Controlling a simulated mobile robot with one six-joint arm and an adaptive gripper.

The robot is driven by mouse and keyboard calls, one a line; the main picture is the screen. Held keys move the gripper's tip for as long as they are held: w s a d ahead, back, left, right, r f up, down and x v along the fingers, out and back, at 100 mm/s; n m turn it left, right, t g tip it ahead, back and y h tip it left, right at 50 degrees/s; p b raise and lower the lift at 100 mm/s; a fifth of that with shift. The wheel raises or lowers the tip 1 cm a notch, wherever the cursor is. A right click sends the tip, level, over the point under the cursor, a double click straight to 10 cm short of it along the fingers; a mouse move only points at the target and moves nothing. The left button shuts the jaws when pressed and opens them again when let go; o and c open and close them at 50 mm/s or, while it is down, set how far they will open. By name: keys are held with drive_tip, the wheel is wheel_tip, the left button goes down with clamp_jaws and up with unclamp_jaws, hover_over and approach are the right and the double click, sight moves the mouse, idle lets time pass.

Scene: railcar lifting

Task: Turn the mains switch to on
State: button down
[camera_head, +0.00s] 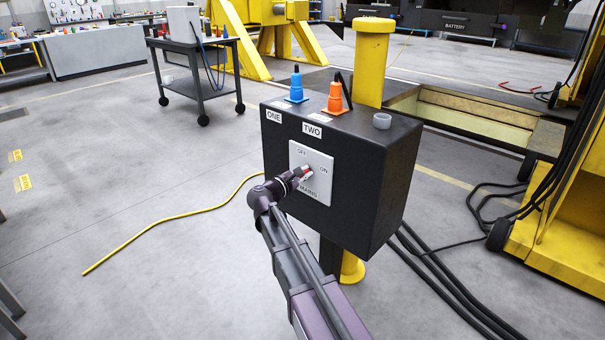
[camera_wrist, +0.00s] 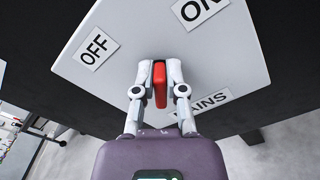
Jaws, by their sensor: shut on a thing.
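The mains switch has a red handle (camera_wrist: 159,84) on a light grey plate (camera_head: 318,190) on the front of a black box (camera_head: 375,185). The plate carries an OFF label at its upper left, an ON label at its right and a MAINS label at the bottom. My gripper (camera_head: 303,173) reaches the plate from the front. In the wrist view the two fingertips of my gripper (camera_wrist: 159,75) are shut on the red handle, one on each side. The fingers hide part of the switch, and I cannot tell for sure which label the handle points to.
A blue plug (camera_head: 296,88), an orange plug (camera_head: 335,98) and a grey ring (camera_head: 382,121) sit on the box top. A yellow post (camera_head: 372,65) stands behind it. A yellow cable (camera_head: 175,225) and black cables (camera_head: 450,290) lie on the floor. An open pit is behind right.

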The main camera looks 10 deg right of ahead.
drive_tip(key=shift+s+d+f+m, duration=0.1)
drive_tip(key=shift+d+m, duration=0.05)
drive_tip(key=shift+m, duration=1.05)
drive_tip(key=shift+s+d+f+m, duration=0.1)
drive_tip(key=shift+d+m, duration=0.05)
drive_tip(key=shift+m, duration=1.05)
drive_tip(key=c, duration=0.7)
unclamp_jaws()
drive_tip(key=shift+a, duration=0.15)
drive_tip(key=shift+s+a, duration=0.1)
drive_tip(key=shift+a, duration=0.05)
drive_tip(key=v, duration=1.1)
drive_tip(key=shift+s, duration=0.15)
drive_tip(key=shift+a, duration=0.15)
